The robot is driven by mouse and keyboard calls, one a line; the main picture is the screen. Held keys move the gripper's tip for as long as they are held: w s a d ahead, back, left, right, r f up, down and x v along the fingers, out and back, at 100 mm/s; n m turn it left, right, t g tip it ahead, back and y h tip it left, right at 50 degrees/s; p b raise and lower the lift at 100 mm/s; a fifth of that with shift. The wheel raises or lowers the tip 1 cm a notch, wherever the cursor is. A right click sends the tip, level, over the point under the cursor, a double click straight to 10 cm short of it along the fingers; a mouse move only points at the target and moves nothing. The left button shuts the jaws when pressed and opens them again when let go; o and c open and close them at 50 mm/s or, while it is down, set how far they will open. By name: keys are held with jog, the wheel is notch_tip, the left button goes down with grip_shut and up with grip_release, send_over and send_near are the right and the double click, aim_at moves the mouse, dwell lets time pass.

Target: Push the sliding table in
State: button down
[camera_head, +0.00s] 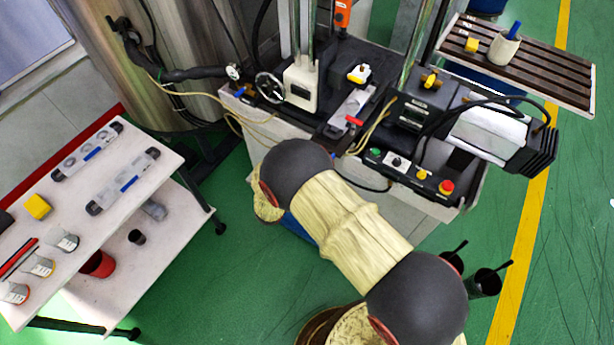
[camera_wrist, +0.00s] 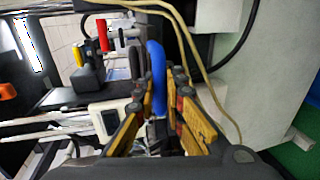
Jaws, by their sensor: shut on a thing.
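The dark sliding table (camera_head: 328,130) is on the machine's bed, with a clear-and-grey mould (camera_head: 351,108) on it. A red handle (camera_head: 353,120) is at the mould's front end, and a red handle (camera_wrist: 102,35) also shows in the wrist view. My gripper (camera_wrist: 160,82) shows in the wrist view with its yellow-and-black fingers shut on a blue curved handle (camera_wrist: 157,70). How the handle joins the table is hidden. In the head view my arm covers the gripper and the handle.
A control panel with a red stop button (camera_head: 446,187) is on the machine's front right. A white trolley (camera_head: 150,190) with moulds and cups stands at left. A slatted shelf (camera_head: 560,70) is at upper right. Black cups (camera_head: 484,283) are at lower right. Cream hoses (camera_wrist: 195,60) hang near my gripper.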

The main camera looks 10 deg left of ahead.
jog(key=shift+r+b+x, duration=0.25)
jog(key=shift+b+x, duration=0.05)
jog(key=shift+x, duration=0.95)
jog(key=c, duration=1.9)
grip_release()
jog(key=v, duration=1.2)
